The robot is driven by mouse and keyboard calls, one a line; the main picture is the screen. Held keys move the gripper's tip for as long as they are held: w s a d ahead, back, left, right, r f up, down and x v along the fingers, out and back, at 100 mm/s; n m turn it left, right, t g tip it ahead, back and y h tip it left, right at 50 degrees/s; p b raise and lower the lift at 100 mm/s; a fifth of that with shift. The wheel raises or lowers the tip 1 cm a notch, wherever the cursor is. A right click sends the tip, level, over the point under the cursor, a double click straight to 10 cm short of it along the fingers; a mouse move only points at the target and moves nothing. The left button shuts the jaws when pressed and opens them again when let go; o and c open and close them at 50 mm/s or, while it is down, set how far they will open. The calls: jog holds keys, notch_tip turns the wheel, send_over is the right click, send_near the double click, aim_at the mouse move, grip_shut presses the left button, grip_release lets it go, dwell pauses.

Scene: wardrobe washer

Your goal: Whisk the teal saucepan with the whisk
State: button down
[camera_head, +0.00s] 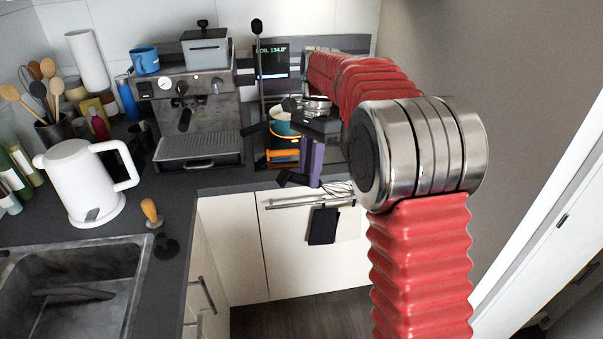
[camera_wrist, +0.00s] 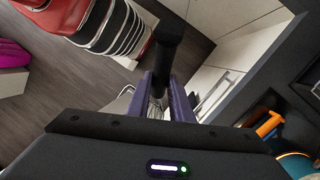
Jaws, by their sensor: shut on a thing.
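My gripper (camera_head: 314,172) is in front of the counter's edge in the head view. Its purple fingers are shut on the whisk. The whisk's black handle (camera_wrist: 167,52) sticks out beyond the fingers in the wrist view. Its wire loops (camera_head: 338,189) point right in the head view, so the whisk lies roughly level. The teal saucepan (camera_head: 284,120) stands on the hob behind my gripper, which partly hides it. A bit of teal (camera_wrist: 298,164) shows at the lower right of the wrist view. The whisk is apart from the saucepan, nearer the camera and lower.
An orange handle (camera_head: 283,155) is at the hob's front. An espresso machine (camera_head: 191,112) stands left of the hob. A white kettle (camera_head: 84,182) and a sink (camera_head: 75,290) are further left. A towel rail with cloths (camera_head: 323,226) hangs below the counter.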

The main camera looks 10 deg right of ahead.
jog(key=d+r+n+t+h, duration=0.2)
jog(key=d+n, duration=0.4)
jog(key=d, duration=0.3)
jog(key=s+d+r+n+t+h, duration=0.1)
jog(key=d+r+n+t+h, duration=0.1)
jog(key=d+n, duration=0.4)
jog(key=d+r+t, duration=0.1)
jog(key=d+t, duration=0.1)
jog(key=d, duration=0.1)
jog(key=shift+r+t, duration=0.25)
jog(key=shift+t, duration=0.05)
jog(key=shift+t, duration=0.3)
